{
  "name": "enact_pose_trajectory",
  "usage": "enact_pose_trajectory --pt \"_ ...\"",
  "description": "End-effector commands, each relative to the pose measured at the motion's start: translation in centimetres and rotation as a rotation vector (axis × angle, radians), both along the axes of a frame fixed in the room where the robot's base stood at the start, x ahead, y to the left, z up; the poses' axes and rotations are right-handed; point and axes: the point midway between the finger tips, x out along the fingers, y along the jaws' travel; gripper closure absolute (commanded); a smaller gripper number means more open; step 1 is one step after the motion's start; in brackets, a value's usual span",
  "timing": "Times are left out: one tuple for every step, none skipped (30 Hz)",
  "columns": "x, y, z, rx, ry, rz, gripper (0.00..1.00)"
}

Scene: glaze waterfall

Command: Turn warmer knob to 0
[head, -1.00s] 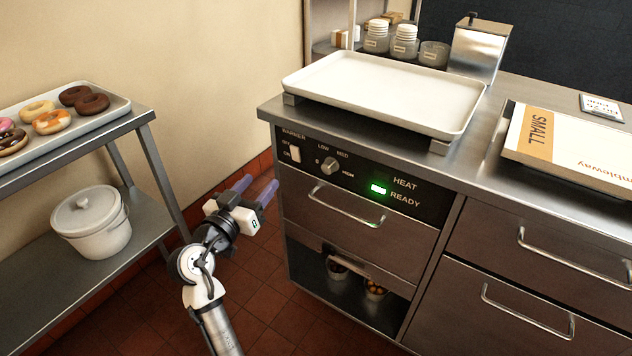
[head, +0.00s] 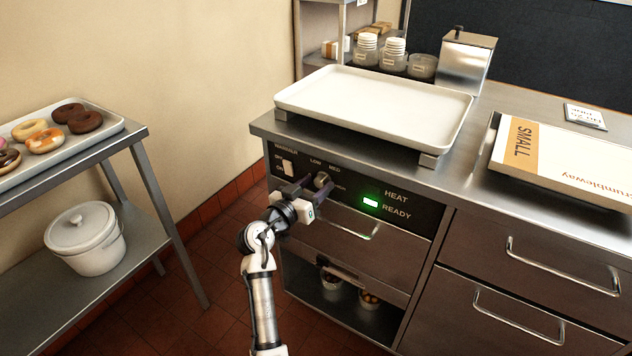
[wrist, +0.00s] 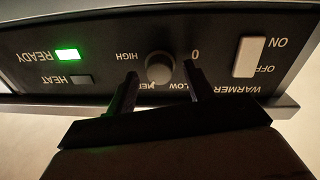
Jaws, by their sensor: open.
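The warmer knob (head: 322,180) is a round metal dial on the black control panel (head: 408,196) of the steel counter. The wrist view shows the knob (wrist: 159,68) close up, with 0, LOW, MED and HIGH marks around it, upside down there. I cannot tell clearly where its pointer stands. My gripper (head: 313,186) is in front of the panel, open, with its fingers pointing at the knob. In the wrist view the fingers of my gripper (wrist: 160,85) stand on either side of the knob. Whether they touch it is unclear.
A white warmer switch (wrist: 249,57) is beside the knob. The green READY light (head: 370,204) is lit. A drawer handle (head: 342,222) is just below the panel. A white tray (head: 372,104) stands on the counter above. A shelf with donuts (head: 46,141) is at left.

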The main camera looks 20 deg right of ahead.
Motion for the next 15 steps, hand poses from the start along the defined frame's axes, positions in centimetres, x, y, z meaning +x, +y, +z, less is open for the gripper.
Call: enact_pose_trajectory --pt "0.21 -0.32 0.04 0.001 0.001 0.000 0.48" --pt "0.29 -0.43 0.03 0.001 0.001 0.000 0.48" --pt "0.36 -0.55 0.02 0.001 0.001 0.000 0.48" --pt "0.41 -0.60 0.02 0.000 0.000 0.000 0.48" --pt "0.44 -0.65 0.01 0.001 -0.001 0.000 0.48" --pt "0.47 -0.67 0.00 0.001 -0.001 0.000 0.48" --pt "0.47 -0.68 -0.01 0.001 -0.001 0.001 0.48" --pt "0.46 -0.68 -0.02 0.001 -0.001 0.001 0.48" --pt "0.47 -0.66 -0.02 0.001 -0.001 0.001 0.48" --pt "0.46 -0.66 -0.03 0.000 0.000 0.001 0.48" --pt "0.46 -0.65 -0.02 0.000 0.000 0.001 0.48" --pt "0.46 -0.65 -0.02 0.000 0.000 0.001 0.49" --pt "0.46 -0.65 -0.02 0.000 0.000 0.001 0.53" --pt "0.45 -0.65 -0.03 0.000 0.000 0.001 0.57" --pt "0.46 -0.65 -0.02 0.000 0.000 0.001 0.62"
